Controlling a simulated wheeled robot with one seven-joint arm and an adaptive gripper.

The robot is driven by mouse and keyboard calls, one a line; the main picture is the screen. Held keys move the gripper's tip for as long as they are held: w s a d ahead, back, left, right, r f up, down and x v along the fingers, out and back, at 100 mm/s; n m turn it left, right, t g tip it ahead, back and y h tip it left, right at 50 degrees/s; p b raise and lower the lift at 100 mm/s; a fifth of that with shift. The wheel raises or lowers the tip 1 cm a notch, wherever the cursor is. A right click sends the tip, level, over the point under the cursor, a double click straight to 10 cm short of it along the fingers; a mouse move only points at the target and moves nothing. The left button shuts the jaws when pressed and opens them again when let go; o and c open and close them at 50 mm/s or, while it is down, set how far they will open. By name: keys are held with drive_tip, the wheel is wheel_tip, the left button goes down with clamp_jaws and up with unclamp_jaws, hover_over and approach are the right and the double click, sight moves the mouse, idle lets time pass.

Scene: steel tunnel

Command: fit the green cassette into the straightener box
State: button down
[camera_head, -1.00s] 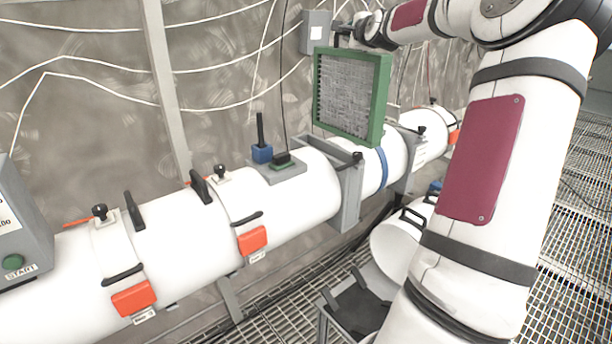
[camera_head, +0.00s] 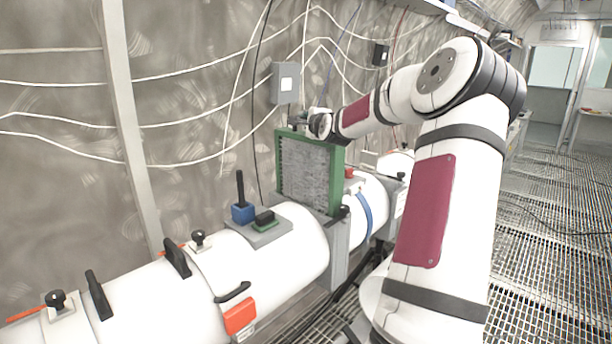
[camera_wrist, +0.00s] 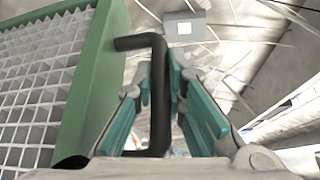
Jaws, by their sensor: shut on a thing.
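The green cassette (camera_head: 310,172), a square green frame around a pale grid, stands upright at the tunnel's pipe line. My gripper (camera_wrist: 162,85) is shut on the black handle (camera_wrist: 159,125) on the cassette's edge. In the head view my gripper (camera_head: 312,122) is small and partly hidden at the cassette's top. The grey box-like frame between the white pipe sections, which looks like the straightener box (camera_head: 340,252), lies directly below the cassette. The cassette's lower edge overlaps its top in the picture. I cannot tell whether it has entered. The slot is hidden.
A grey wall box (camera_head: 286,83) and cables are behind. Open grating floor (camera_head: 540,250) lies right.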

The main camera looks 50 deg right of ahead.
sight(306, 175)
wheel_tip(306, 175, down, 17)
drive_tip(key=shift+f, duration=0.1)
idle(0.5)
drive_tip(key=shift+f+p, duration=0.35)
drive_tip(key=shift+f, duration=0.2)
drive_tip(key=c, duration=1.7)
unclamp_jaws()
drive_tip(key=shift+f, duration=0.1)
drive_tip(key=shift+o, duration=0.3)
